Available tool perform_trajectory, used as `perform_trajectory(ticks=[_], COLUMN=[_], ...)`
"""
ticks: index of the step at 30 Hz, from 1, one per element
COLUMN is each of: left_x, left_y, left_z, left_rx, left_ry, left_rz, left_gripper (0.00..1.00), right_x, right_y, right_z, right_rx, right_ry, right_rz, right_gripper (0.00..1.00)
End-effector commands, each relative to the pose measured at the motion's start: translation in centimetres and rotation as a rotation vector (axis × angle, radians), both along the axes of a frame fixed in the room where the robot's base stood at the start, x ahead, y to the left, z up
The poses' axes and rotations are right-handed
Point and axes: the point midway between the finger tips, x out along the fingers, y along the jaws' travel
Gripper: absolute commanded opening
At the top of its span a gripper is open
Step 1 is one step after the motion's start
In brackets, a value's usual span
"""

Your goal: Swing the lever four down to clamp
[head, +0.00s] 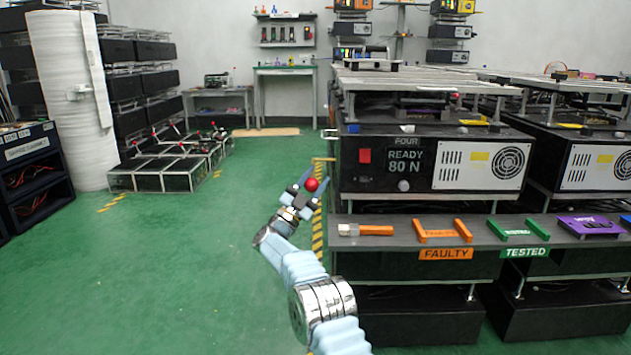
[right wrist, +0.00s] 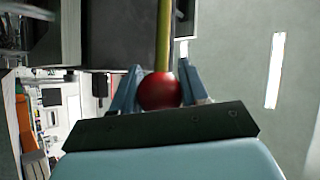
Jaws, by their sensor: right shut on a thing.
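The fixture marked FOUR (head: 406,153) stands right of centre in the head view. Its dark front carries a red switch, a display reading READY 80 N and a white panel with a fan. My right gripper (head: 306,184) is at the left of this fixture, shut on a red ball knob (head: 311,185). In the right wrist view the knob (right wrist: 160,91) sits between the two blue fingers, and a yellow rod (right wrist: 163,35) runs from it up to the picture's top edge. The rod's far end is out of view there. My left gripper is not in view.
A shelf in front of the fixture holds an orange-handled tool (head: 366,230), an orange FAULTY holder (head: 443,232) and a green TESTED holder (head: 518,230). Open green floor (head: 190,270) lies to the left.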

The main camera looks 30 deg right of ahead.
Motion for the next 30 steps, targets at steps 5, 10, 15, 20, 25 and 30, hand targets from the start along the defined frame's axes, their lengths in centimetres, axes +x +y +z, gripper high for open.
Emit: perform_trajectory(ticks=[5, 10, 15, 20, 25, 30], left_x=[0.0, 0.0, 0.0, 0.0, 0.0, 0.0], left_y=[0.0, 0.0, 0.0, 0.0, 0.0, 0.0], left_z=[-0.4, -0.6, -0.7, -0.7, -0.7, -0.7], left_rx=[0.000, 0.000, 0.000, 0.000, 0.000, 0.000], left_ry=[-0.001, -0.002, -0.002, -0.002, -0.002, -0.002], left_rz=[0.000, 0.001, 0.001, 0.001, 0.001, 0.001], left_gripper=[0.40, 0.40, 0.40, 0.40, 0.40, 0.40], right_x=[0.5, 0.7, 0.9, 0.9, 0.9, 0.9], right_y=[-0.1, -0.2, -0.1, -0.2, -0.2, -0.2], right_z=[-0.8, -1.2, -1.4, -1.6, -1.7, -1.8], right_rx=[-0.023, -0.035, -0.042, -0.044, -0.042, -0.041], right_ry=[-0.038, -0.061, -0.072, -0.073, -0.072, -0.071], right_rz=[-0.001, -0.003, -0.001, -0.003, -0.004, -0.004], right_gripper=[0.00, 0.00, 0.00, 0.00, 0.00, 0.52])
